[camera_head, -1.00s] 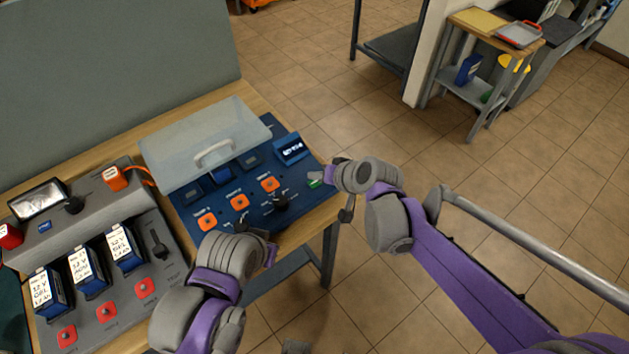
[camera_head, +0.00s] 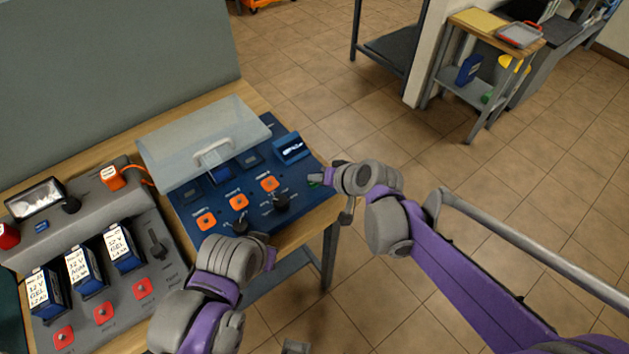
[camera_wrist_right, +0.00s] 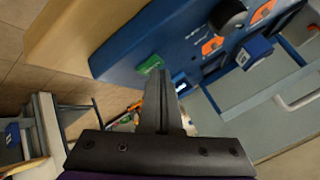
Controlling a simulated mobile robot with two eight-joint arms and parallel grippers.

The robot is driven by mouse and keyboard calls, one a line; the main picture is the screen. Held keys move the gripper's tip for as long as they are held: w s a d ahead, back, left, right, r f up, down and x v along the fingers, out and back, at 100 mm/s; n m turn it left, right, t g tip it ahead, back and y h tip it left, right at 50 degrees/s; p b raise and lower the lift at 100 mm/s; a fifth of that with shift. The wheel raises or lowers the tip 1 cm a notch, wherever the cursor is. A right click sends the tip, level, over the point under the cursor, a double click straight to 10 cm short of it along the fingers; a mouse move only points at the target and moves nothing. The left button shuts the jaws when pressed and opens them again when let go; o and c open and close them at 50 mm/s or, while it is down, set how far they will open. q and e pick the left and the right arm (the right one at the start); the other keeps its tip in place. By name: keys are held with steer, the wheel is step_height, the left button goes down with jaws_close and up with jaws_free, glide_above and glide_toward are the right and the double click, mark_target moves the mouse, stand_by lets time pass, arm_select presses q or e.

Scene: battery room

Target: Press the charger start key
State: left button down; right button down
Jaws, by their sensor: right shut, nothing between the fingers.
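The blue charger panel (camera_head: 285,215) sits on the wooden bench. Its green key (camera_head: 315,180), apparently the start key, is at the panel's right edge, partly hidden by my right gripper (camera_head: 328,177). The right gripper is shut and empty, its tips at the key. In the right wrist view the shut fingers (camera_wrist_right: 161,78) end right beside the green key (camera_wrist_right: 151,64); I cannot tell whether they touch it. A small lit display (camera_head: 291,149) stands behind the key. My left gripper (camera_head: 268,248) is near the panel's front edge; its fingers are not clear.
A clear hinged cover (camera_head: 205,140) with a handle is over the panel's back. Orange keys (camera_head: 238,201) and black knobs (camera_head: 282,203) lie left of the green key. A grey battery station (camera_head: 150,290) with blue batteries is at left.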

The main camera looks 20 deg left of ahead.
mark_target(317, 185)
arm_select(q)
steer(key=shift+f, duration=0.15)
arm_select(e)
steer(key=shift+f, duration=0.15)
steer(key=shift+r, duration=0.2)
arm_select(q)
steer(key=shift+w+r+p, duration=0.15)
steer(key=shift+r+p, duration=0.25)
steer(key=shift+r, duration=0.2)
arm_select(e)
steer(key=shift+r, duration=0.6)
